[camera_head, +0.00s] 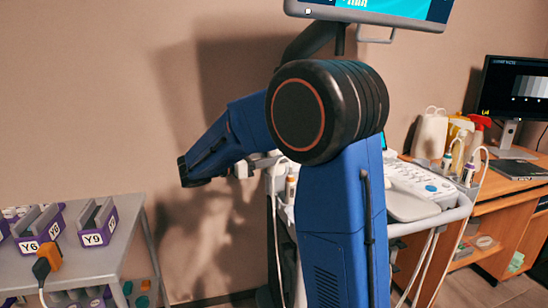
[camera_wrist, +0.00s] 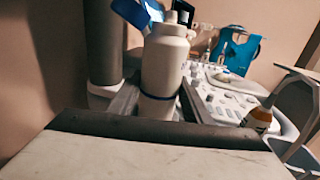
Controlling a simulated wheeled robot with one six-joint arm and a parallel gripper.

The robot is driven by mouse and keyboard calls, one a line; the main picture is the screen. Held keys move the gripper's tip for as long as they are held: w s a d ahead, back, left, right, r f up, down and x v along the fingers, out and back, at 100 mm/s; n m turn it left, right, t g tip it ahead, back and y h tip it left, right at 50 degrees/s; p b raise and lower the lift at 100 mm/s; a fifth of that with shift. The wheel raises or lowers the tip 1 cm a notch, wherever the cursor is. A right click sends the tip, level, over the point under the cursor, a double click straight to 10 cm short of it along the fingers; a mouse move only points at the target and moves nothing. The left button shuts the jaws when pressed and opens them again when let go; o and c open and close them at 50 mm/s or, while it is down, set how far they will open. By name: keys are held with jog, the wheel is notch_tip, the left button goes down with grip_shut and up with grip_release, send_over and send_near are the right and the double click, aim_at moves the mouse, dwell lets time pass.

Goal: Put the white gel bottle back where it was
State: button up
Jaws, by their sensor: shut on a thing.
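The bottle's base is hidden. In the head view, my gripper (camera_head: 243,169) is at the left side of the ultrasound cart (camera_head: 408,180), near its rail. I cannot clearly pick out the held bottle there. I cannot tell whether its base touches anything.
A thick grey column (camera_wrist: 103,45) stands close on the left. The cart's control panel (camera_wrist: 222,98) lies beyond. A grey side table (camera_head: 90,262) with purple holders stands at left.

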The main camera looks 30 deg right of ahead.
jog(key=shift+f, duration=0.45)
jog(key=o, duration=0.7)
jog(key=shift+r, duration=0.1)
jog(key=shift+r, duration=0.35)
jog(key=w+a, duration=0.1)
jog(key=a, duration=1.1)
